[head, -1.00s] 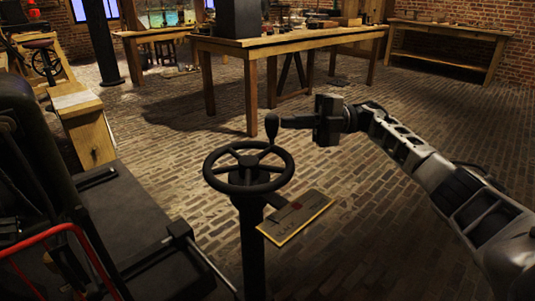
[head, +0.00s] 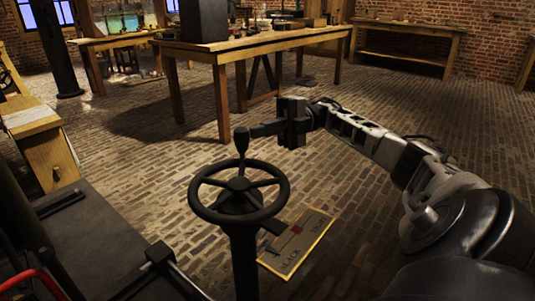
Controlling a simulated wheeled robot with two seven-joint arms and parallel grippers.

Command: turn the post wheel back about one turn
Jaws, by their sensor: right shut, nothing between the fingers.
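The black post wheel (head: 239,192) lies flat on top of a dark post (head: 244,255). It has spokes and an upright handle knob (head: 242,140) at its far rim. My right gripper (head: 256,130) comes in from the right above the floor, level with the knob's top. Its fingers are shut and empty, with the tips pointing left, beside or just behind the knob. I cannot tell whether they touch it. My left gripper is out of view.
A yellow-edged plate (head: 296,243) with lettering sits low at the post's right. A dark machine bed (head: 95,235) with a red bar (head: 38,284) stands at left. A wooden table (head: 262,40) stands behind. Brick floor is open at right.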

